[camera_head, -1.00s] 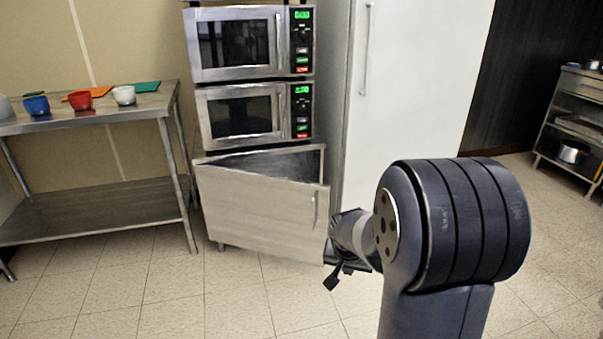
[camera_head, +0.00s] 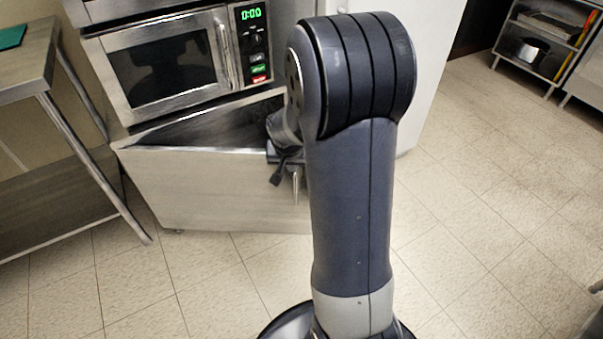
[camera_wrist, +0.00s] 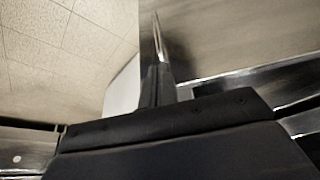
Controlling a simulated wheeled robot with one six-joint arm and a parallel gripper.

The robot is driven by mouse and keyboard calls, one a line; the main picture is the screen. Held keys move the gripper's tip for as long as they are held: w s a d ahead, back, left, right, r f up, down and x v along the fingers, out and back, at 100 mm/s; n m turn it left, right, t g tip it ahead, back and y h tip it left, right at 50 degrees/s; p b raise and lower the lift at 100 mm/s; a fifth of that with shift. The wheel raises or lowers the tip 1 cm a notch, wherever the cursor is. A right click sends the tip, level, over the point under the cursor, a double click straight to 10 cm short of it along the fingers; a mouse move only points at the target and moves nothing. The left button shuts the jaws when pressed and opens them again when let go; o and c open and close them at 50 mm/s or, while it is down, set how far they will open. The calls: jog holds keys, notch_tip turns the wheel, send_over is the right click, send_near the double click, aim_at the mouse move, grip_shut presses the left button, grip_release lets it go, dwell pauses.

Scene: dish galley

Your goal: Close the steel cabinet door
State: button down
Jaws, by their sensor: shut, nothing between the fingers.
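The steel cabinet door (camera_head: 205,190) stands partly open below the microwave, hinged at its left, with a dark gap along its top. Its upright bar handle (camera_head: 295,186) is near the door's right end, partly behind my arm. My gripper (camera_head: 280,172) is at the upper right of the door, close to the handle. In the wrist view the shut fingers (camera_wrist: 158,80) point toward the handle (camera_wrist: 159,38), with the door face (camera_wrist: 225,40) to the right. Nothing shows between the fingers. Whether they touch the door or handle I cannot tell.
A microwave (camera_head: 170,65) sits above the cabinet. A steel table (camera_head: 30,85) stands close at the left, its leg near the cabinet. A tall white cabinet (camera_head: 418,100) is behind my arm. The tiled floor at the right is clear up to a shelf rack (camera_head: 540,45).

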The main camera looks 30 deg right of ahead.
jog(key=w+d+f+b, duration=0.1)
jog(key=w+d+f, duration=0.2)
jog(key=w+f, duration=0.2)
jog(key=shift+w+f, duration=0.25)
jog(key=shift+w, duration=0.3)
jog(key=shift+d, duration=0.15)
